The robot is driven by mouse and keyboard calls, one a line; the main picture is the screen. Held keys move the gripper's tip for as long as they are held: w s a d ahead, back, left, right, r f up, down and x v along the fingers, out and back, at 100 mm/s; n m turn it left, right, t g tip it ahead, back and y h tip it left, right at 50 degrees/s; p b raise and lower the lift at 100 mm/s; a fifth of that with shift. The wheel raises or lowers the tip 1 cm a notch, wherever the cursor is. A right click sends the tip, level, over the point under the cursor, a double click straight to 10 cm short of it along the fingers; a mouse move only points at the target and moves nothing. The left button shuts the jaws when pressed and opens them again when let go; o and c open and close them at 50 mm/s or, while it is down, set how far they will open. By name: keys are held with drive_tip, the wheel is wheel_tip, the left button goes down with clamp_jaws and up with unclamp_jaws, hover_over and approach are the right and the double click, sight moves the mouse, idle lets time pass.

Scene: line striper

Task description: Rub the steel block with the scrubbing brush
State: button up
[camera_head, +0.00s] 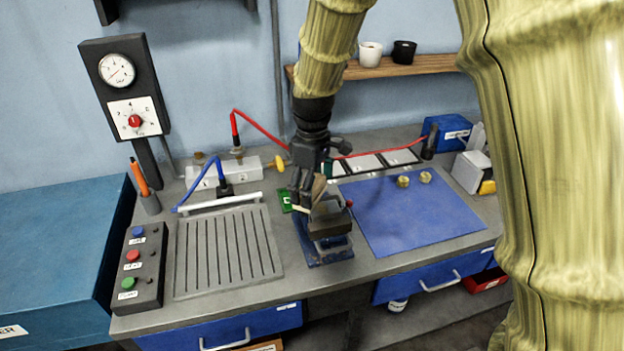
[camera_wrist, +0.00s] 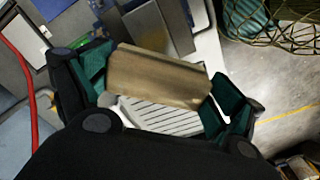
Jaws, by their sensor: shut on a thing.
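My gripper (camera_head: 308,196) is low over the middle of the bench. In the wrist view my gripper (camera_wrist: 162,88) has its dark green finger pads against both ends of a tan, block-shaped scrubbing brush (camera_wrist: 158,74). The brush's tan edge (camera_head: 319,187) shows in the head view; its bristles are hidden. The steel block (camera_head: 330,224) looks dark grey and sits on a blue vise-like holder (camera_head: 328,256), just below and in front of my gripper. In the wrist view a grey block (camera_wrist: 160,28) lies directly beyond the brush. I cannot tell whether brush and block touch.
A grooved grey tray (camera_head: 228,250) and a button box (camera_head: 139,265) lie left of the holder. A blue mat (camera_head: 405,225) with two brass pieces is on the right. Red cables (camera_head: 262,127) run behind my gripper. A gauge panel (camera_head: 125,90) stands at the back left.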

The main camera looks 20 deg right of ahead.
sight(323, 208)
drive_tip(key=shift+s+f+b, duration=0.2)
drive_tip(key=shift+f+b, duration=0.45)
drive_tip(key=shift+f, duration=0.25)
drive_tip(key=shift+w+f+b, duration=0.1)
drive_tip(key=shift+f+b, duration=0.6)
drive_tip(key=shift+f, duration=0.2)
drive_tip(key=shift+d+f, duration=0.15)
drive_tip(key=shift+f, duration=0.2)
drive_tip(key=shift+d+b, duration=0.85)
drive_tip(key=shift+d, duration=1)
drive_tip(key=shift+c, duration=0.5)
drive_tip(key=shift+f+b, duration=0.15)
drive_tip(key=shift+b, duration=0.3)
drive_tip(key=shift+a+r+p, duration=0.3)
drive_tip(key=shift+a+p, duration=0.85)
drive_tip(key=shift+a, duration=0.85)
wheel_tip(323, 208, up, 3)
drive_tip(key=shift+w+f+p, duration=0.1)
drive_tip(key=shift+p, duration=0.75)
drive_tip(key=shift+s+r+p, duration=0.2)
drive_tip(key=shift+r+p, duration=0.45)
drive_tip(key=shift+r, duration=0.15)
wheel_tip(323, 208, up, 2)
drive_tip(key=shift+w+r+p, duration=0.1)
drive_tip(key=shift+w+p, duration=0.05)
drive_tip(key=shift+p, duration=0.85)
drive_tip(key=shift+r+p, duration=0.65)
drive_tip(key=shift+r, duration=0.15)
